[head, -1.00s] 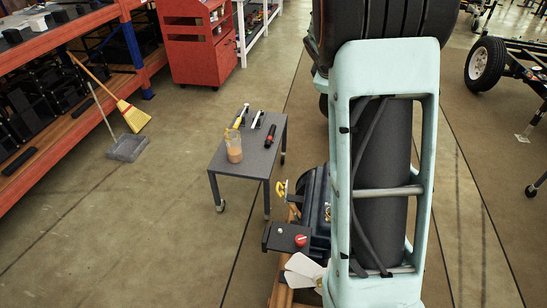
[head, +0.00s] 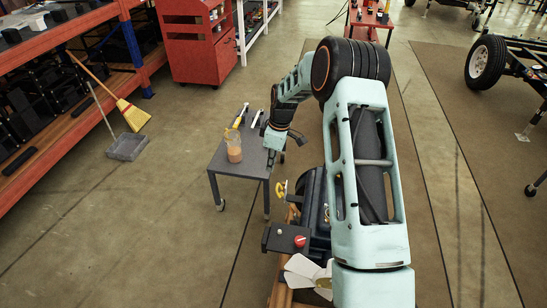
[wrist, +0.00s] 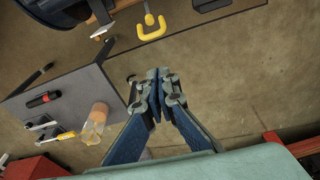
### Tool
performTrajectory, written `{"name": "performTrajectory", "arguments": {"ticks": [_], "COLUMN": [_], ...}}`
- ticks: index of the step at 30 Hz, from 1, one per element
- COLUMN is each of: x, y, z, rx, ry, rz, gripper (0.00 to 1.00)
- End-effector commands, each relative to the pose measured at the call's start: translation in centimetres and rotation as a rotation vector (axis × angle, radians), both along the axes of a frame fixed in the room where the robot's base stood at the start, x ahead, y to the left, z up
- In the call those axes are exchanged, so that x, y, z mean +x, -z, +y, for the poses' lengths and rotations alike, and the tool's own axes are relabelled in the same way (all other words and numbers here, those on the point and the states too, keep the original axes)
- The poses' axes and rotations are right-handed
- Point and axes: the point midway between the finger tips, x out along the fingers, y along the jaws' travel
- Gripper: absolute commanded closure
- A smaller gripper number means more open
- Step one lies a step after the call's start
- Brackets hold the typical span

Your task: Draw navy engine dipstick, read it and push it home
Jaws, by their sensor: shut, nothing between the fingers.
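The navy engine (head: 313,190) stands in the middle of the head view, partly hidden behind my arm. A yellow handle (head: 281,188) sticks out at its left side. In the wrist view a yellow loop handle (wrist: 152,34) hangs near the top, with a smaller yellow-tipped piece (wrist: 102,30) to its left beside the dark navy engine body (wrist: 52,8). I cannot tell for sure which is the dipstick. My gripper (wrist: 158,74) is shut and empty, apart from both.
The grey table (head: 230,178) holds a jar of orange liquid (head: 234,153) and hand tools. A dark box with a red knob (head: 300,240) stands in front of the engine. Open floor lies between table and shelving.

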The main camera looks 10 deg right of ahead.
Motion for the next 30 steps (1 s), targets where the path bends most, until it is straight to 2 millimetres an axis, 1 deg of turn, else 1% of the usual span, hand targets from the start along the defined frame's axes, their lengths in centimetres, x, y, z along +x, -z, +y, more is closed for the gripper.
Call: {"name": "performTrajectory", "arguments": {"ticks": [1,5,9,12,17,27,30], "x": [0.0,0.2,-0.3,-0.6,-0.8,-0.8,-0.9], "y": [1.2,3.8,5.5,6.3,7.0,7.1,7.9], "z": [0.2,0.6,-0.7,-1.2,-1.6,-1.7,-1.9], "rx": [0.0,0.0,-0.001,0.0,-0.001,-0.001,-0.001], "ry": [0.0,0.0,0.003,0.002,0.0,0.001,0.001], "rz": [0.004,0.002,0.001,-0.001,-0.002,-0.002,-0.002], "gripper": [1.0,1.0,1.0,1.0,1.0,1.0,1.0]}}
